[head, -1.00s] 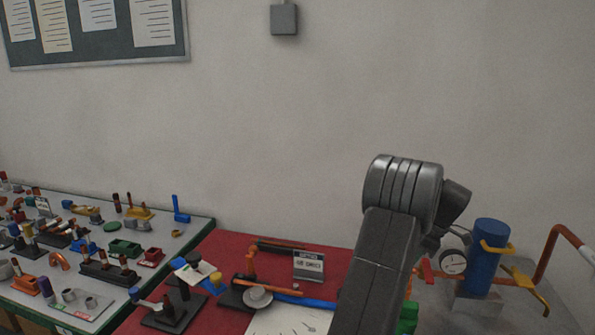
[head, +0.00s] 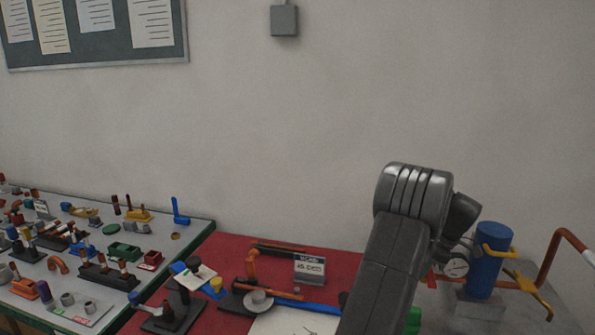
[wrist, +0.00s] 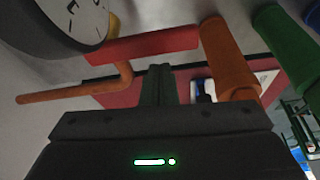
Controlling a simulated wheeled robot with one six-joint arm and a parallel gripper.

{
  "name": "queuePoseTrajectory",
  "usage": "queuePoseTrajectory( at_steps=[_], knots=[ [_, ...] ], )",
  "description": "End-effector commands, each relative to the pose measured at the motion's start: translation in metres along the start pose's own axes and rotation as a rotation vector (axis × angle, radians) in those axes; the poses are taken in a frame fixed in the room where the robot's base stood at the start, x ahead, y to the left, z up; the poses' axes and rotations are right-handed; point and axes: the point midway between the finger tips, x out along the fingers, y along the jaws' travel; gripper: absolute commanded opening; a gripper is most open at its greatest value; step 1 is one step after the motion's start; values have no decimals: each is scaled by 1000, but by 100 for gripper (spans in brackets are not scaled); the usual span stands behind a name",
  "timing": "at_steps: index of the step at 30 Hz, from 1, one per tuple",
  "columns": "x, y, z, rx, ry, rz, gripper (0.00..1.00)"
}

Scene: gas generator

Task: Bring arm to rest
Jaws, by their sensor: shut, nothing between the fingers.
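My gripper (wrist: 158,85) shows in the wrist view with its dark fingers together and nothing held. In the head view my arm rises at the right of centre and hides the gripper. In the wrist view a dial gauge (wrist: 75,15) fills the upper left, close to the camera. A red bar (wrist: 140,43) lies across just beyond the fingertips, and an orange pipe (wrist: 228,62) stands to their right. I cannot tell how far the fingers are from these parts.
A blue cylinder (head: 487,262) with a yellow clamp, a gauge (head: 456,266) and orange pipes stand right of my arm. A red mat (head: 228,246) holds a sign (head: 310,268) and several parts. A crowded table (head: 25,294) is at left.

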Motion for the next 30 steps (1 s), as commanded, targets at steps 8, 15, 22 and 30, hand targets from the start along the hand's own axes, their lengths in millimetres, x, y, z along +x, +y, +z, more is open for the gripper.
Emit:
queuePoseTrajectory(
  at_steps=[8, 15, 22, 30],
  knots=[
    [-1, -15, 0, 35, 0, 13, 0],
    [4, -9, -13, 230, -1, 79, 0],
    [7, 0, -25, 407, 0, 142, 0],
    [10, 11, -36, 608, 0, 211, 0]
  ],
)
